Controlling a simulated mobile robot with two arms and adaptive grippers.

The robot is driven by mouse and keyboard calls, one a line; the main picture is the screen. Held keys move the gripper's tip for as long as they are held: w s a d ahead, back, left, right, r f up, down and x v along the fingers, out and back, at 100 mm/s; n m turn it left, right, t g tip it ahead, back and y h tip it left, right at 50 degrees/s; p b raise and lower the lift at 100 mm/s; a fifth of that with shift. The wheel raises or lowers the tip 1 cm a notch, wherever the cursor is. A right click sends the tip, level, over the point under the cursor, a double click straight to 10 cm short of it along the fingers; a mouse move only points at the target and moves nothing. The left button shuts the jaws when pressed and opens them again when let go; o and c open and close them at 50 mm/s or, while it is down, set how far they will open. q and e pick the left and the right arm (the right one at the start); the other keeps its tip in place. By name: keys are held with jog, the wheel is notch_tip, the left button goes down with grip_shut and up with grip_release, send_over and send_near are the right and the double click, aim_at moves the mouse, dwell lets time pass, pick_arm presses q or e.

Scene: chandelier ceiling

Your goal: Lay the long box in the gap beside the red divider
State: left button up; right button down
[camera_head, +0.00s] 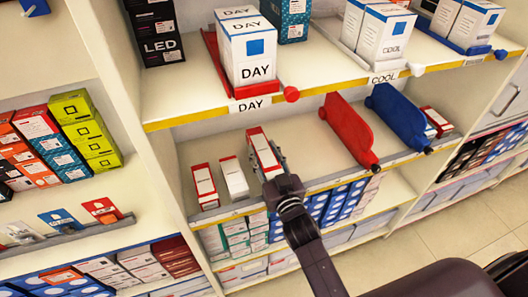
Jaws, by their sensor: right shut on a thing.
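The long box (261,148) is white with red ends. My right gripper (277,160) is shut on it at the shelf with the dividers. The box points back into the shelf, left of the red divider (348,130) and apart from it. The gripper hides part of its right side and near end; I cannot tell whether it touches the shelf. Bare shelf shows between box and red divider, and between the red divider and the blue divider (399,115). My left gripper is not in view.
Two similar boxes (205,186) (234,178) stand left of the held box. A small red and white box (436,121) is right of the blue divider. The shelf above (190,106) holds DAY and COOL boxes. Shelves below hold packed boxes. An upright panel (140,130) bounds the bay's left side.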

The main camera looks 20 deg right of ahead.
jog(key=shift+s+f+b, duration=0.15)
jog(key=shift+f+b, duration=0.2)
jog(key=shift+f, duration=0.3)
jog(key=c, duration=1.3)
grip_release()
jog(key=shift+s+f, duration=0.1)
jog(key=shift+f, duration=0.15)
jog(key=shift+r, duration=0.3)
jog(key=s, duration=0.7)
jog(key=s+r, duration=0.1)
jog(key=s, duration=0.3)
jog(key=shift+s+d+r, duration=0.1)
jog(key=shift+s+d, duration=0.1)
jog(key=shift+s, duration=0.1)
